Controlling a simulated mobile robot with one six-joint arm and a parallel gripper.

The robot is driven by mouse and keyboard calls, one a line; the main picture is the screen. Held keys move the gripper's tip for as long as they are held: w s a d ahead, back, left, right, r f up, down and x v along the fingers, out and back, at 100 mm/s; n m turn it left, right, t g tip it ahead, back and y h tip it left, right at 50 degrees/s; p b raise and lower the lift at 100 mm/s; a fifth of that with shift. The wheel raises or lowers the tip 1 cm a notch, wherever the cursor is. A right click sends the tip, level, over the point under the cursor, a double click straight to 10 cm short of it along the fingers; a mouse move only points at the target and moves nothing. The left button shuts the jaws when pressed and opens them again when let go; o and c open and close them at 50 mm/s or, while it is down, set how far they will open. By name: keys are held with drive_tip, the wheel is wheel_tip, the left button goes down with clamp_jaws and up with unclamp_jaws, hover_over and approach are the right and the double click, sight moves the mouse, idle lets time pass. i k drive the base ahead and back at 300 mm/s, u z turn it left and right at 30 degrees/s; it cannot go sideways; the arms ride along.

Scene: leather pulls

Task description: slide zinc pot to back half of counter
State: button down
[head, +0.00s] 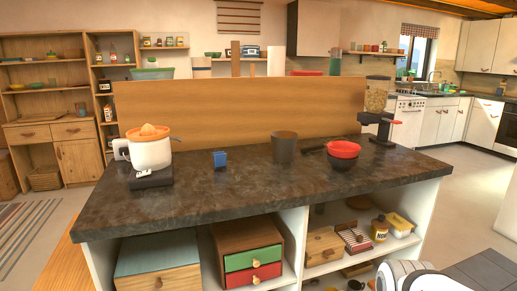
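My gripper's fingers are not in view. Only a white rounded part of my arm shows at the bottom right, below and in front of the counter.
A white and orange juicer (150,150) stands at the left. A red bowl (343,149) on a dark bowl and a coffee grinder (377,112) stand right. A wooden panel (220,108) closes the back. The front middle is clear.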

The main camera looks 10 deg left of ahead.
sight(283, 143)
drive_tip(key=u, duration=0.05)
drive_tip(key=i, duration=1)
drive_tip(key=u, duration=0.05)
